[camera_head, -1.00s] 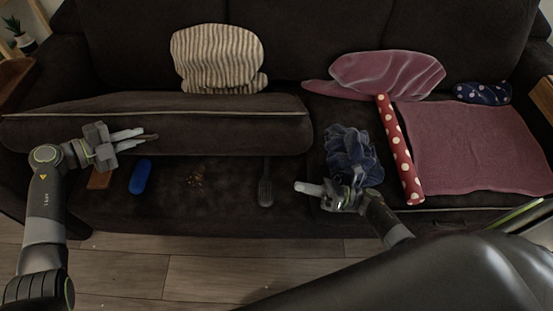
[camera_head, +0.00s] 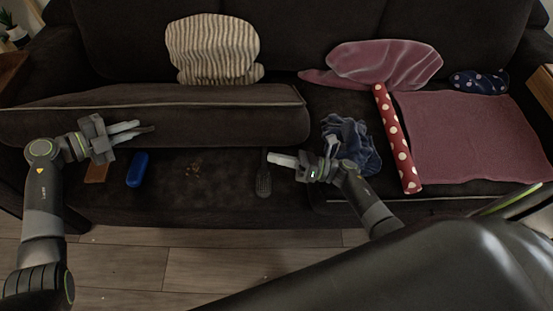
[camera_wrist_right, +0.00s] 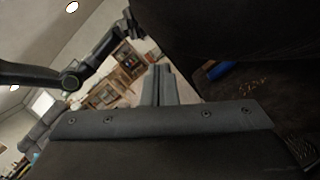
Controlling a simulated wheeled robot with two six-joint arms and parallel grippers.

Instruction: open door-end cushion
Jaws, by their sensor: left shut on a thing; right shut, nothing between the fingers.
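The left seat cushion (camera_head: 220,122) of the dark sofa is raised at its front, with the seat deck (camera_head: 215,205) bare beneath it. My left gripper (camera_head: 140,130) is shut at the cushion's lower front edge, near its left end. The exact grip is hard to see. My right gripper (camera_head: 278,158) is shut and empty, its fingertips pointing left just below the cushion's right front corner. Its shut fingers also show in the right wrist view (camera_wrist_right: 160,85). I cannot tell whether it touches the cushion.
On the deck lie a blue case (camera_head: 137,170), a brown flat item (camera_head: 96,172), crumbs (camera_head: 194,168) and a dark slotted tool (camera_head: 264,182). A crumpled blue cloth (camera_head: 352,145), a red dotted roll (camera_head: 398,140) and a pink cloth (camera_head: 470,135) cover the right seat. A striped pillow (camera_head: 212,50) stands behind.

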